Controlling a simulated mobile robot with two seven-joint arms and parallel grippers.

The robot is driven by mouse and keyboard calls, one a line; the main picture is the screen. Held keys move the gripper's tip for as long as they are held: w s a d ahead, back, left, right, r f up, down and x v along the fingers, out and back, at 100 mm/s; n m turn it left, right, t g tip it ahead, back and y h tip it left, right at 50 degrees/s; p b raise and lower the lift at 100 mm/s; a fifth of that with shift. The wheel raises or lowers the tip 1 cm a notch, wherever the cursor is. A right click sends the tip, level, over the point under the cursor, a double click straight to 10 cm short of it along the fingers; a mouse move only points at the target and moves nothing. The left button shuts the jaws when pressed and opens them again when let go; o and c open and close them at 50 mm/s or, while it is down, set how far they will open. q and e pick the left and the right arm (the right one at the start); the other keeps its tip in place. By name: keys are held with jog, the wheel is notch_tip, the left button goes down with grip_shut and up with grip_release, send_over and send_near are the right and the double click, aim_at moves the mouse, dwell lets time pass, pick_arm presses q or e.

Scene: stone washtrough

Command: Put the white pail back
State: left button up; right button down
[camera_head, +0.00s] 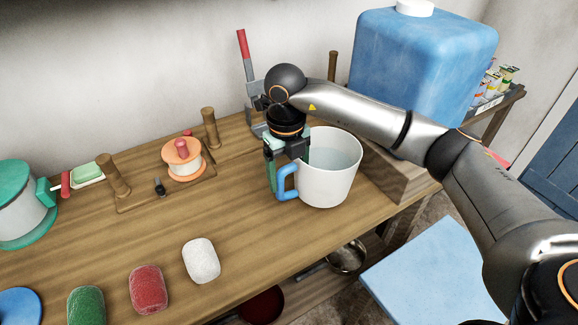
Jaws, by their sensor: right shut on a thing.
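The white pail (328,178) with a blue handle stands upright at the right part of the wooden bench, near its front edge. It appears to hold water or has a pale blue inside. My right gripper (284,172) points down at the pail's left side and is shut on the pail at its blue handle (287,183). The fingertips are partly hidden by the handle. I cannot tell whether the pail's base touches the bench. My left gripper is not in view.
A big blue water container (420,70) stands behind the pail on a wooden block. A grey tool with a red handle (245,60) is close behind the gripper. Green, red and white lumps (201,260) lie at the front.

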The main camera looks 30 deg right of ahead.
aim_at(289, 193)
jog(key=shift+f, duration=1.5)
grip_release()
jog(key=shift+f, duration=0.15)
notch_tip(289, 193, up, 12)
jog(key=shift+a+r, duration=0.1)
jog(key=shift+a, duration=0.05)
